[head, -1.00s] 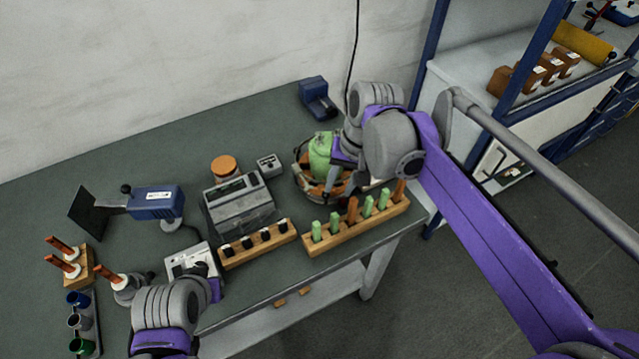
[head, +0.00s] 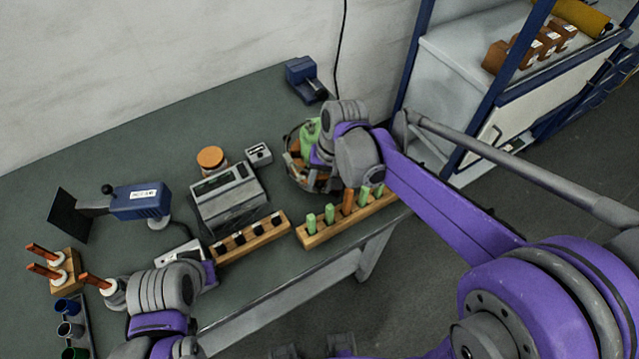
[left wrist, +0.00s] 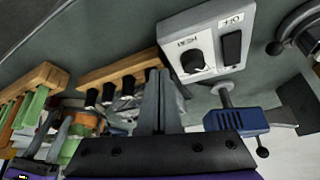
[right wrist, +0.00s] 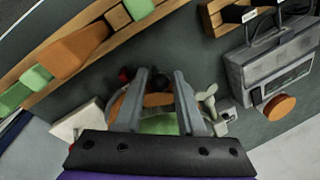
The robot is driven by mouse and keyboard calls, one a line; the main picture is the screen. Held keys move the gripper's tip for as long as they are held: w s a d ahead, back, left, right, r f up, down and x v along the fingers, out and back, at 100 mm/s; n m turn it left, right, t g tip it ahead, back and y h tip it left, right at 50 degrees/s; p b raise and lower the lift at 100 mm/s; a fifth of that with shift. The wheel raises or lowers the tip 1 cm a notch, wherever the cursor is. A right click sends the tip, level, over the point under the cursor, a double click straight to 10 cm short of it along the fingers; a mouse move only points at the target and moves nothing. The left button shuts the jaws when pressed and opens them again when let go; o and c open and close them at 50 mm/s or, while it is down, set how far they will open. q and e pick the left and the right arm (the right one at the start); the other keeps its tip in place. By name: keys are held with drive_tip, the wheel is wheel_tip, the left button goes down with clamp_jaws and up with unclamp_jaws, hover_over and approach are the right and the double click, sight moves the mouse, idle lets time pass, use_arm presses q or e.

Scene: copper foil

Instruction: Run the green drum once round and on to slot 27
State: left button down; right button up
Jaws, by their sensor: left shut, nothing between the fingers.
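The green drum (head: 310,137) sits in a round orange-and-dark holder on the bench's right part, partly hidden by my right arm. In the right wrist view, part of the green (right wrist: 158,124) shows below the orange part, between my fingers. My right gripper (right wrist: 159,74) is open over the holder, its fingers apart either side of a small dark knob. Contact cannot be told. My left gripper (left wrist: 159,72) is shut and empty beside a white control box (left wrist: 208,45) with a black knob and a switch. Slot 27 and any numbering cannot be made out.
A wooden rack of green and orange pegs (head: 311,240) and a rack of black-topped pieces (head: 250,238) line the front edge. A grey instrument (head: 228,198), an orange-lidded jar (head: 211,158) and a blue tool (head: 142,201) stand left of the drum.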

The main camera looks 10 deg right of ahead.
drive_tip(key=shift+f, duration=0.25)
clamp_jaws()
idle(1.4)
